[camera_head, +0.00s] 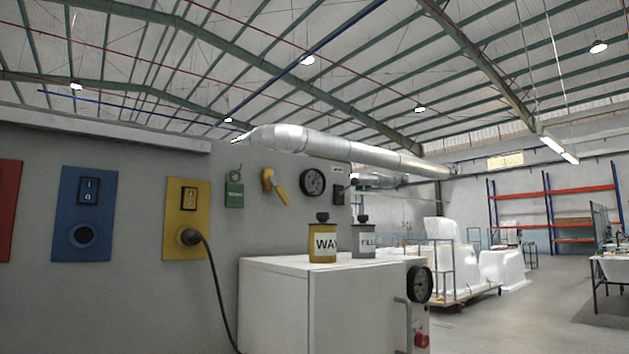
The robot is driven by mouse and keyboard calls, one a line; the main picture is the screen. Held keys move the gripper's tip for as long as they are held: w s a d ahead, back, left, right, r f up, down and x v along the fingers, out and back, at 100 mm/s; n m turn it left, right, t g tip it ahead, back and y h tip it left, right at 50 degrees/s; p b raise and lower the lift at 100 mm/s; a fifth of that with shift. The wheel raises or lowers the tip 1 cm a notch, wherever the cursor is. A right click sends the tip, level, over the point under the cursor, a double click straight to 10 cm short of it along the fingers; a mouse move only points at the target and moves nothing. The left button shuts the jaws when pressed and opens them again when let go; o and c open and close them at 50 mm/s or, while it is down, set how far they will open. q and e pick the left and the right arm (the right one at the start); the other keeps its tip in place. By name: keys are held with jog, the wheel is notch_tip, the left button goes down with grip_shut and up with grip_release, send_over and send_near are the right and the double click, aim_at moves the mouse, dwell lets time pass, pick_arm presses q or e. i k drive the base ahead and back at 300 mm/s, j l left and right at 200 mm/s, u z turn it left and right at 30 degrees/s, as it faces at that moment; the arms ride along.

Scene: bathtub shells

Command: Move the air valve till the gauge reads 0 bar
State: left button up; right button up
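A yellow valve (274,185) with a lever is on the grey wall, its handle slanting down to the right. Just right of it is a round dark gauge (313,183); its reading is too small to tell. A second round gauge (420,284) is on the right side of the white cabinet, seen at an angle, its reading also unclear. Below that gauge is a red knob or switch (421,341). Neither of my grippers is in view.
The white cabinet (275,300) carries a yellow can (322,243) and a grey can (363,242). A black cable (215,275) hangs from a yellow socket panel (187,225). A blue panel (85,205) and a green lock-like item (234,194) are on the wall. Open floor lies right.

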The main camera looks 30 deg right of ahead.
aim_at(280, 191)
jog(key=l+u, duration=0.45)
jog(key=k+l+u, duration=0.1)
jog(key=l+u, duration=0.3)
jog(key=l, duration=0.25)
